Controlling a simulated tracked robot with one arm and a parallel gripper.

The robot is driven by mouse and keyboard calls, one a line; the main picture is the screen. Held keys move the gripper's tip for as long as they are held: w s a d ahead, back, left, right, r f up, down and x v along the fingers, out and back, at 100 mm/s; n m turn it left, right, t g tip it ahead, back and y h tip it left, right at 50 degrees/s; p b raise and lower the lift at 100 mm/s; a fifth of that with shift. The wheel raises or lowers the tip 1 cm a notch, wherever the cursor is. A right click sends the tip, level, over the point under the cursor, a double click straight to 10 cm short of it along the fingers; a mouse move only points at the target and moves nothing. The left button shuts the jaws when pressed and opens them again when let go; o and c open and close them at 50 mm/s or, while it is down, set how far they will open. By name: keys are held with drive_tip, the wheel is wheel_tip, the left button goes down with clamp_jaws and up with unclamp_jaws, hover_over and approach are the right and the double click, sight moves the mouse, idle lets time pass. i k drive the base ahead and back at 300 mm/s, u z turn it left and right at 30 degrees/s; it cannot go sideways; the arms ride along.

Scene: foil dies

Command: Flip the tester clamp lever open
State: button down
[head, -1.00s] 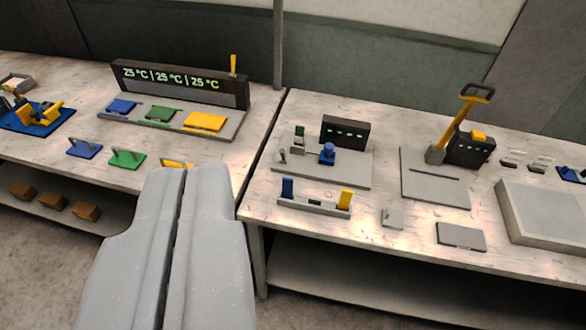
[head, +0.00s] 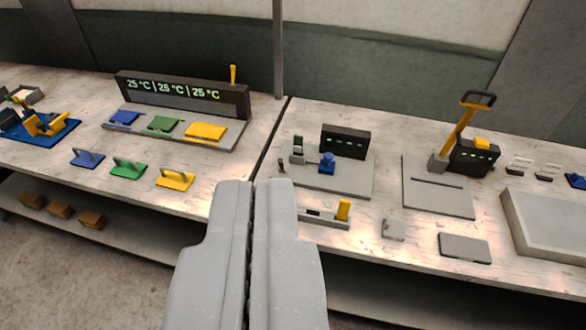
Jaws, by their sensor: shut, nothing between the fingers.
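My gripper (head: 254,184) is shut and empty in the lower middle of the head view, pointing away over the gap between two benches. On the right bench, a grey plate (head: 345,184) bears a black box with green lights (head: 346,142), a blue knob-like part (head: 327,163) and a small grey fixture with a dark green top (head: 298,150). Further right, a tall yellow lever with a black handle (head: 462,125) stands raised and tilted beside another black box (head: 474,157). I cannot tell for sure which part is the tester clamp lever. My gripper touches none of these.
A grey holder with a yellow post (head: 343,211) is partly hidden by my gripper. Grey blocks (head: 393,229) and a large grey tray (head: 550,225) lie right. Left bench: blue, green and yellow handled dies (head: 175,181) before a temperature display (head: 180,95).

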sight(280, 161)
drive_tip(key=i, duration=1)
